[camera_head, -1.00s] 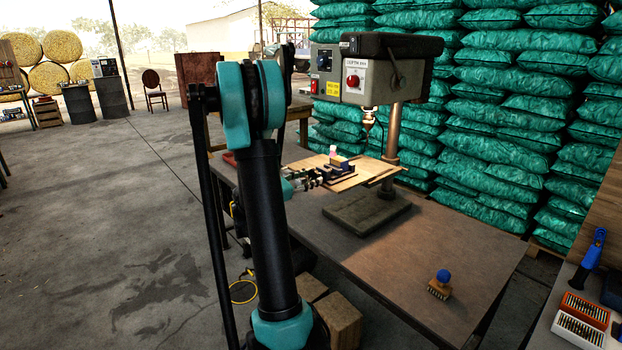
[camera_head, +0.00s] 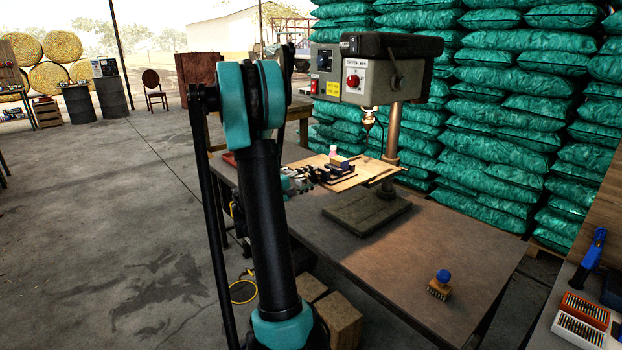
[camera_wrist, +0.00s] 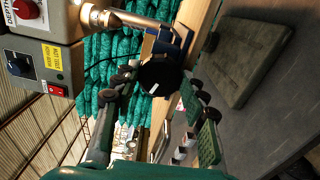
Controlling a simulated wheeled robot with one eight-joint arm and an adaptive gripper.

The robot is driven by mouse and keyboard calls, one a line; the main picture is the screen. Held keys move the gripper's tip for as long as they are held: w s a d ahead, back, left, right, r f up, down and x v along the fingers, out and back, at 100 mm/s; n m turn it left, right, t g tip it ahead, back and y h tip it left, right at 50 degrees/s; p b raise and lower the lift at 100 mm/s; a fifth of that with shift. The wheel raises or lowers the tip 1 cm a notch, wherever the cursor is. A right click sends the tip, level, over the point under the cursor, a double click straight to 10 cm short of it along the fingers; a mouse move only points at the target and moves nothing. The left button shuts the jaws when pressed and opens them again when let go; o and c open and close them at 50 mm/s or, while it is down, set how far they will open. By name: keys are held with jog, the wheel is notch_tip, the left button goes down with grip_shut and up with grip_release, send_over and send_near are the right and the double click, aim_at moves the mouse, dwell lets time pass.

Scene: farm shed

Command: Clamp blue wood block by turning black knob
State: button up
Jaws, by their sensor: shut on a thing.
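The black knob (camera_wrist: 160,76) is in the middle of the wrist view, at the near end of a dark blue vise (camera_wrist: 166,42). My gripper (camera_wrist: 164,82) has a finger on each side of the knob and is shut on it. In the head view, the vise (camera_head: 337,170) sits on the wooden board of the drill press, and my gripper (camera_head: 312,179) reaches it from the left, partly behind my arm. A small pale pink item shows above the vise. I cannot clearly pick out the blue wood block or tell whether the jaws touch it.
The drill press head (camera_head: 370,68) and its chuck (camera_head: 369,118) hang above the wooden board (camera_head: 368,172). A blue-knobbed brush (camera_head: 440,284) stands on the otherwise mostly clear table (camera_head: 430,245). Green sacks (camera_head: 520,100) are stacked behind.

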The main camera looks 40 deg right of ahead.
jog(key=m, duration=0.6)
jog(key=shift+m, duration=0.3)
jog(key=o, duration=1.3)
